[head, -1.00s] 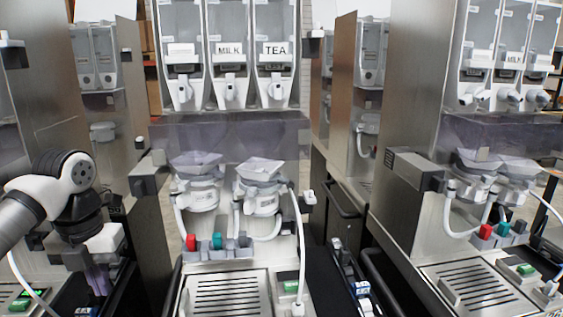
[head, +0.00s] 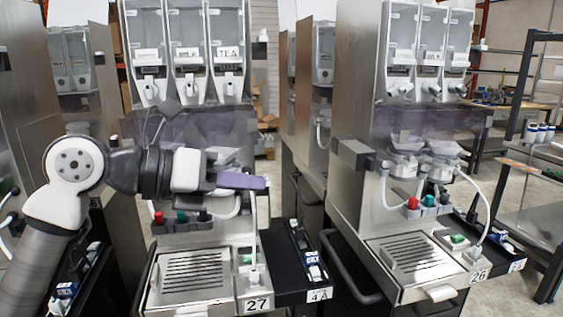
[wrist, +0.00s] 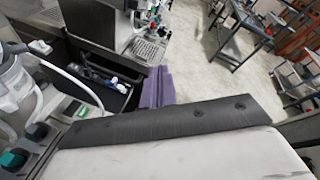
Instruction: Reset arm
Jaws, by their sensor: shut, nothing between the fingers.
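My arm reaches in from the left of the head view, its forearm nearly level. My gripper (head: 258,183) has purple fingers and points right, in front of dispenser station 27 (head: 255,304). The fingers are shut and empty. In the wrist view the purple fingers (wrist: 157,88) show beyond the grey and white gripper body. My arm hides part of the mixing bowls and the purple-tinted panel of this station.
Station 27 has hoppers labelled MILK and TEA (head: 228,53), red, green and dark knobs (head: 181,217) and a drip tray (head: 195,272). Station 26 (head: 479,275) stands to the right. A black side shelf (head: 290,262) lies between them.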

